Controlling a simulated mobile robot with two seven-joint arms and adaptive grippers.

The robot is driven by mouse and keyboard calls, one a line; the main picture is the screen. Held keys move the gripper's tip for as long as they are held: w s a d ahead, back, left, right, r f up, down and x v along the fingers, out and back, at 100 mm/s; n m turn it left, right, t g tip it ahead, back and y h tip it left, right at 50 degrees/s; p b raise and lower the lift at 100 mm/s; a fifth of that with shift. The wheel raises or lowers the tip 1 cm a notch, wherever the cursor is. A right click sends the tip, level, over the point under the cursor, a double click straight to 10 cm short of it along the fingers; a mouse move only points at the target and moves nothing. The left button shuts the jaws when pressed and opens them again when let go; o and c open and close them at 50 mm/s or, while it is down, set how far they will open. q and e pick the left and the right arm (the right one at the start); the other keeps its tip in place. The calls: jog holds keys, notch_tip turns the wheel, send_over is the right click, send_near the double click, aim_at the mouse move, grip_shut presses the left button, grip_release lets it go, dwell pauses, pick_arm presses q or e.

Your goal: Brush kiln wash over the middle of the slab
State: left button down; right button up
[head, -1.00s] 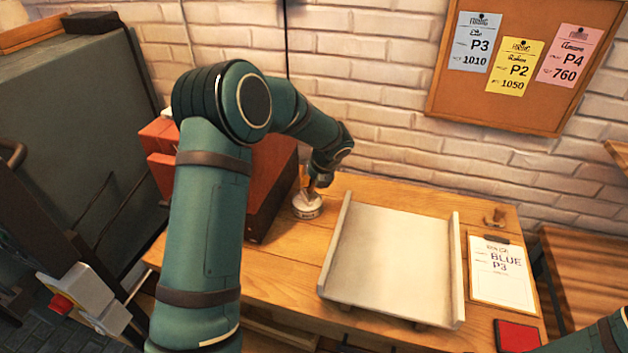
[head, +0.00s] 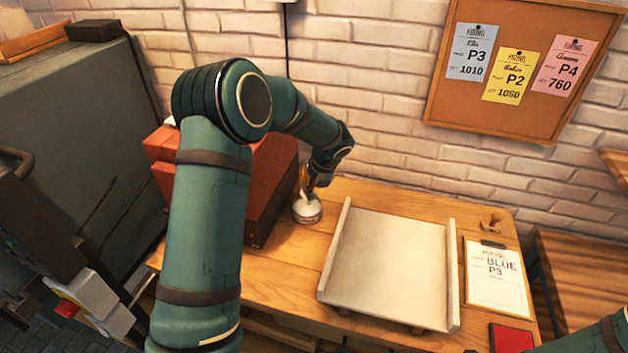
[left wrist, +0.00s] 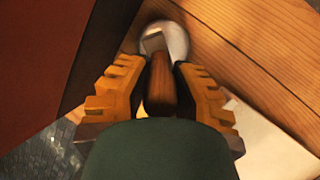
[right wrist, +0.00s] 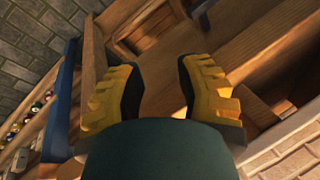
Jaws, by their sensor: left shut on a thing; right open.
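The slab (head: 392,262) is a pale board with raised side rails, lying on the wooden table; it also shows at the lower right of the left wrist view (left wrist: 262,150). A small white pot (head: 307,210) stands left of the slab. My left gripper (head: 312,184) is at the pot, shut on the brown wooden handle of a brush (left wrist: 161,85). The brush points down into the pot, seen from above in the left wrist view (left wrist: 180,36); its bristle tip is hard to make out. My right gripper (right wrist: 160,85) is open and empty, away from the slab.
A red box (head: 268,190) stands close left of the pot. A clipboard (head: 497,280) reading "BLUE P3" and a dark red pad (head: 513,338) lie right of the slab. A corkboard (head: 520,70) with three cards hangs on the brick wall. The slab's top is bare.

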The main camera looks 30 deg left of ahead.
pick_arm(q)
jog(key=shift+r+p, duration=1.85)
jog(key=shift+r, duration=0.35)
jog(key=shift+f, duration=0.1)
